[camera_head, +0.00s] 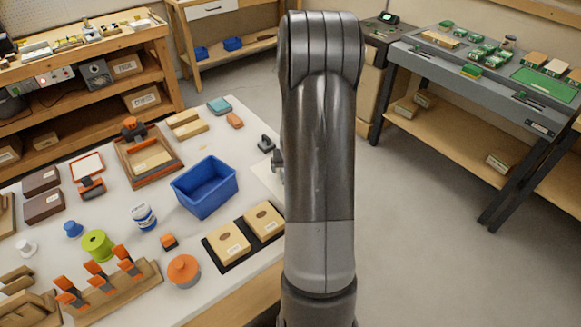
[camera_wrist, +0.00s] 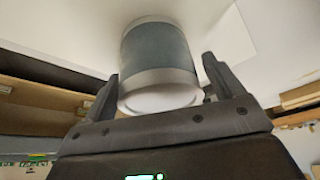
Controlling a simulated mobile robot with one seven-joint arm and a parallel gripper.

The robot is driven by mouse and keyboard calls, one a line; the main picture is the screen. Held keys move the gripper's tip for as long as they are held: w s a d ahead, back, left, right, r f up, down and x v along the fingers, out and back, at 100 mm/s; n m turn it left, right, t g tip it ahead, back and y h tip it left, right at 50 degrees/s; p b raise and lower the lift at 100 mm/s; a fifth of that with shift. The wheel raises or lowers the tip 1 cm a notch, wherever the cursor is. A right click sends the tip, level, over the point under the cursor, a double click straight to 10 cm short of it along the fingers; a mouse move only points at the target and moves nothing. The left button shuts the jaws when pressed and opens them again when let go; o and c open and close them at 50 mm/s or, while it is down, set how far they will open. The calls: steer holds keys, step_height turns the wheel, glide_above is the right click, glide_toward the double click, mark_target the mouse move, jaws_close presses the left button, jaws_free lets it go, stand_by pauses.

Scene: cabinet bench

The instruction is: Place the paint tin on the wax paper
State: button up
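The paint tin (camera_wrist: 157,55), a cylinder with a dark grey-blue band and pale rims, is between the two fingers of my gripper (camera_wrist: 162,75) in the wrist view. The left finger lies right at its side. A narrow gap seems to show at the right finger, so a firm hold is not clear. Pale paper (camera_head: 266,178), probably the wax paper, lies at the bench's right edge, partly hidden by my arm. In the wrist view, a pale sheet edge (camera_wrist: 238,35) shows beyond the tin. Whether the tin touches the sheet is unclear. My arm hides the tin in the head view.
A blue bin (camera_head: 204,188) and a black tray (camera_head: 212,251) with tan blocks stand left of the paper. A small dark object (camera_head: 265,142) sits near the bench's far right edge. Clamps, spools and boxes crowd the left. Open floor lies right of my arm.

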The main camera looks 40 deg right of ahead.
steer(key=shift+s+r, duration=0.1)
steer(key=shift+r, duration=0.5)
steer(key=v, duration=1.1)
steer(key=s+a+r+n, duration=0.3)
steer(key=s+a+r, duration=0.1)
steer(key=a+r, duration=0.95)
steer(key=s+a+r+n+t+y, duration=0.1)
steer(key=s+a+r+n+y, duration=0.1)
steer(key=s+a, duration=1.1)
step_height(320, 180, up, 2)
steer(key=shift+s+a+r+n+t, duration=0.15)
steer(key=shift+s+a+n+t, duration=0.2)
steer(key=shift+a+n, duration=0.3)
